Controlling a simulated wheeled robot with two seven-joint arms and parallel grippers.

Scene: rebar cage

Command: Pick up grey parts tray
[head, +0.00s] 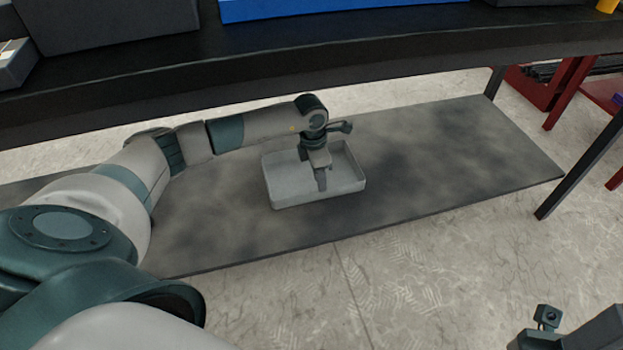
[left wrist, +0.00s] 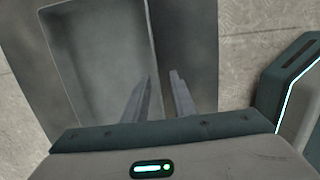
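The grey parts tray (head: 285,192) is a shallow, open, empty box on the dark lower shelf under the bench. My left gripper (head: 321,184) reaches down over the tray in the head view and hides part of it. In the left wrist view the tray (left wrist: 100,60) fills the upper left. There the two fingers of my left gripper (left wrist: 162,85) are apart, one on each side of the tray's right wall. I see no clear contact with the wall. Part of my right arm shows at the bottom right of the head view, but its fingers do not.
The dark shelf board (head: 450,150) is clear around the tray. The black bench top (head: 400,42) overhangs behind it, with a blue box (head: 320,8) and grey cases on top. A dark table leg (head: 580,168) and red frames (head: 570,92) stand at the right.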

